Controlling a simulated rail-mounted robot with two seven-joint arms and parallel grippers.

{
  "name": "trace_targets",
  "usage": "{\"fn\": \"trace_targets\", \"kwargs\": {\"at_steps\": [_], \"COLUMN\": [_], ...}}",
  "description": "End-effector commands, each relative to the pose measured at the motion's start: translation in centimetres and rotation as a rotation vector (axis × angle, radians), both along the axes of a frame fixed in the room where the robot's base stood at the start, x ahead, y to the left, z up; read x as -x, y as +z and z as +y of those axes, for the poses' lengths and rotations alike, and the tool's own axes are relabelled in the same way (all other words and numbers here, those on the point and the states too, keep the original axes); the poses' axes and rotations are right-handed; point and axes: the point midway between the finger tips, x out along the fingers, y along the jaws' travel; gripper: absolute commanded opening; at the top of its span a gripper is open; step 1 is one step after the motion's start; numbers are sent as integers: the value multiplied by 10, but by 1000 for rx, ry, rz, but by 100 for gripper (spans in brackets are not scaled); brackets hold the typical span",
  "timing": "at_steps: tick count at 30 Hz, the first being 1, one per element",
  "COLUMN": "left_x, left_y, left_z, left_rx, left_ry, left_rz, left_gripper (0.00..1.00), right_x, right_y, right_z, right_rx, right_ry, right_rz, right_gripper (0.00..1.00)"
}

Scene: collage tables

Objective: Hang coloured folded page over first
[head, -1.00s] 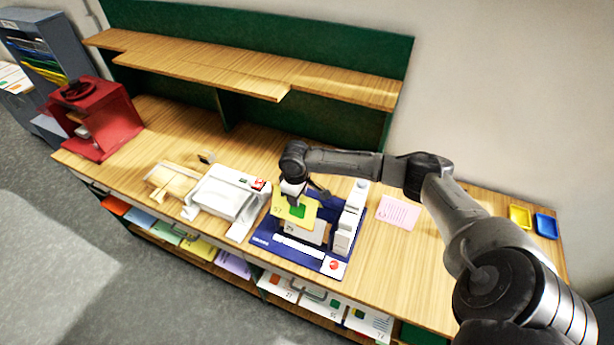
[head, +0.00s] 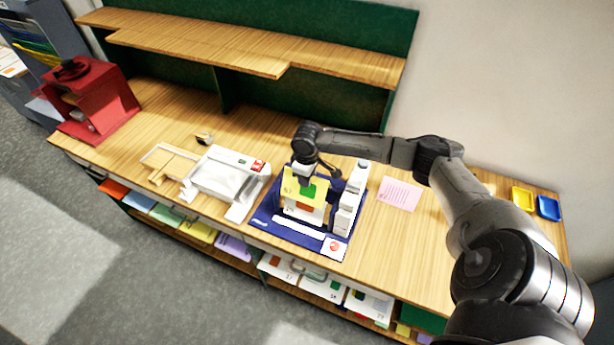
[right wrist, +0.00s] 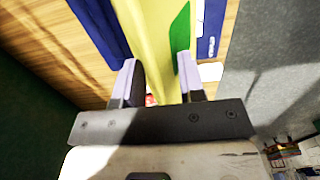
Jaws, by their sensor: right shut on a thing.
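The yellow folded page (head: 299,190) with a green square is held over the blue base (head: 274,231) on the table. My right gripper (head: 304,177) is shut on its upper part. In the right wrist view, the yellow page (right wrist: 155,40) stands between the two fingers of my right gripper (right wrist: 160,82). A white page (head: 291,210) with an orange patch shows just below the yellow page. I cannot tell whether the two touch or how the fold sits on it. My left gripper is out of view.
A white upright device (head: 347,205) stands close to the right of the pages. A white machine (head: 222,178) stands to the left. A pink sheet (head: 400,194) lies to the right, with yellow (head: 522,197) and blue (head: 548,208) trays farther right. A wooden shelf (head: 240,50) overhangs the back.

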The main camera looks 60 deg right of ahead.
Motion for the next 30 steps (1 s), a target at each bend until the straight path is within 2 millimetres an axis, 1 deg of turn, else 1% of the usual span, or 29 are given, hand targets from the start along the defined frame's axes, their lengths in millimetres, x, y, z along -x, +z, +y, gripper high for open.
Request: {"fn": "trace_targets", "kwargs": {"at_steps": [1,16,19,30], "left_x": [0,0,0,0], "left_y": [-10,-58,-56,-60], "left_z": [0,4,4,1], "left_rx": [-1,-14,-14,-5], "left_ry": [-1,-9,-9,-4], "left_rz": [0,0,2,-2], "left_gripper": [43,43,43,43], "right_x": [0,0,0,0], "right_y": [-9,-49,-54,-90], "right_z": [0,0,0,0], "right_rx": [0,0,-1,-1], "right_ry": [0,1,-1,-1], "right_rz": [0,-1,1,1], "right_gripper": [14,14,14,14]}}
